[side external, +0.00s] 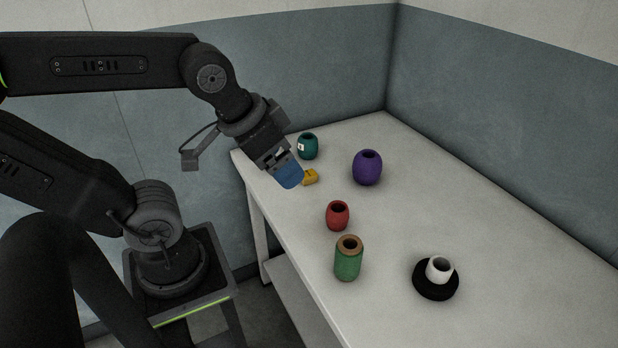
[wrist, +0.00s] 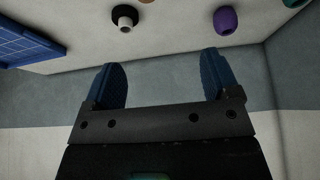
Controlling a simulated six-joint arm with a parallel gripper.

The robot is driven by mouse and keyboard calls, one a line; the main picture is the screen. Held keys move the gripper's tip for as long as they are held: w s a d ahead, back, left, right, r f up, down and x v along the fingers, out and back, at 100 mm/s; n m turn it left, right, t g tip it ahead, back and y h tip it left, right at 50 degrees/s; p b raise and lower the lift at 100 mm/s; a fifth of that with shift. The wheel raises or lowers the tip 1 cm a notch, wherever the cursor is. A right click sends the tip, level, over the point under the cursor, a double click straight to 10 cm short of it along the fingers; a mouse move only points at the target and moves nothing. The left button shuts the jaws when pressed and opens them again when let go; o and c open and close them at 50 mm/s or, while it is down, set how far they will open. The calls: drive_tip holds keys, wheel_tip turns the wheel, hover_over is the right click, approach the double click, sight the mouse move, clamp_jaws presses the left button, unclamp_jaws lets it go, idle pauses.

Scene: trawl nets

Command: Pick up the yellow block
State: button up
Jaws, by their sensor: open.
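The small yellow block (side external: 310,177) lies on the white table near its far left end in the side view. My gripper (side external: 289,177), with blue fingers, is just left of the block in that picture and partly overlaps its left edge. I cannot tell whether they touch. In the wrist view my gripper (wrist: 160,62) has its two blue fingers spread apart with nothing between them. The yellow block does not show in the wrist view.
On the table (side external: 480,210) stand a teal jar (side external: 308,146), a purple vase (side external: 367,168), a red pot (side external: 337,216), a green cylinder (side external: 348,262) and a white cup (side external: 434,271) on a black disc (side external: 436,288). Blue-grey walls (side external: 500,70) border the back. A blue panel (wrist: 25,45) shows in the wrist view.

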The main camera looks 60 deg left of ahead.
idle(0.4)
drive_tip(key=n+g, duration=0.6)
drive_tip(key=n, duration=1.2)
hover_over(308, 173)
wheel_tip(308, 173, down, 17)
wheel_tip(308, 173, down, 9)
drive_tip(key=shift+w+a+r, duration=0.1)
drive_tip(key=shift+a, duration=0.05)
drive_tip(key=shift+f, duration=2.9)
drive_tip(key=shift+c, duration=0.2)
drive_tip(key=c, duration=1)
